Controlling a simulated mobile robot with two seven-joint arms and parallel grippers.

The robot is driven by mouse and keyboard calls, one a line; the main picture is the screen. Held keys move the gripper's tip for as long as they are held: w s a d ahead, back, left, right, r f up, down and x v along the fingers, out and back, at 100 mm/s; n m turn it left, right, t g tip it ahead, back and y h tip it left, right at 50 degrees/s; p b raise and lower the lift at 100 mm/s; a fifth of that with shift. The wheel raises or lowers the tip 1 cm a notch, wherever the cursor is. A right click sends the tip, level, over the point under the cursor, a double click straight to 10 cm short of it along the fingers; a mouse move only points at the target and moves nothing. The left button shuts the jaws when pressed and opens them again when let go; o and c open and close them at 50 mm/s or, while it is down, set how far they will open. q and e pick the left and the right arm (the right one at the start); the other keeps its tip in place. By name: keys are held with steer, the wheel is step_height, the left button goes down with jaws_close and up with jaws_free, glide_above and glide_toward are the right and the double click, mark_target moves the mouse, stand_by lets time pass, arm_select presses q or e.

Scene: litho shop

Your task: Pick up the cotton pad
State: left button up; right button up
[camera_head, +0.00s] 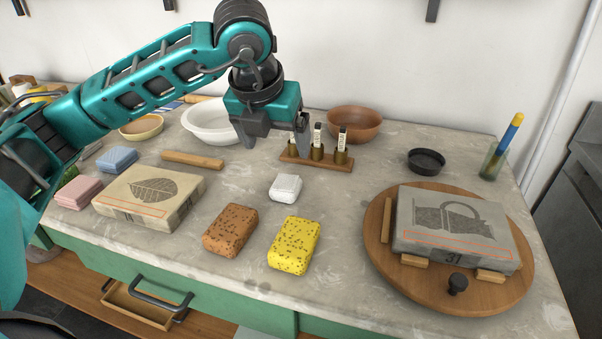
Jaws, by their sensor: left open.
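A small white pad (286,187), which looks like the cotton pad, lies on the grey stone worktop (340,210) near the middle. My left gripper (275,138) is open and empty, pointing down. In the picture it sits above and behind the white pad, apart from it, with its right finger in front of the small bottle rack. My right gripper is not in view.
A brown sponge (230,230) and a yellow sponge (294,246) lie in front of the pad. A wooden rack (317,160) with small bottles stands behind it. A leaf-drawn stone (150,194) is left; a round board (470,300) bearing another stone is right.

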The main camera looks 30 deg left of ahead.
arm_select(q)
glide_above(285, 183)
steer(key=s, duration=0.2)
steer(key=f, duration=0.6)
steer(key=shift+d+b, duration=0.35)
steer(key=shift+w+f, duration=0.15)
steer(key=shift+f, duration=0.4)
steer(key=x, duration=0.4)
steer(key=shift+s+a+f, duration=0.1)
steer(key=shift+s+f, duration=0.1)
steer(key=shift+f, duration=0.1)
steer(key=shift+w+f, duration=0.2)
steer(key=shift+f, duration=0.1)
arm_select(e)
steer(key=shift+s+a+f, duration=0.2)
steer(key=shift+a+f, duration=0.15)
arm_select(q)
steer(key=c, duration=1)
steer(key=shift+c, duration=0.9)
steer(key=shift+r, duration=0.55)
steer(key=shift+c, duration=0.6)
step_height(285, 183, up, 19)
steer(key=p, duration=0.2)
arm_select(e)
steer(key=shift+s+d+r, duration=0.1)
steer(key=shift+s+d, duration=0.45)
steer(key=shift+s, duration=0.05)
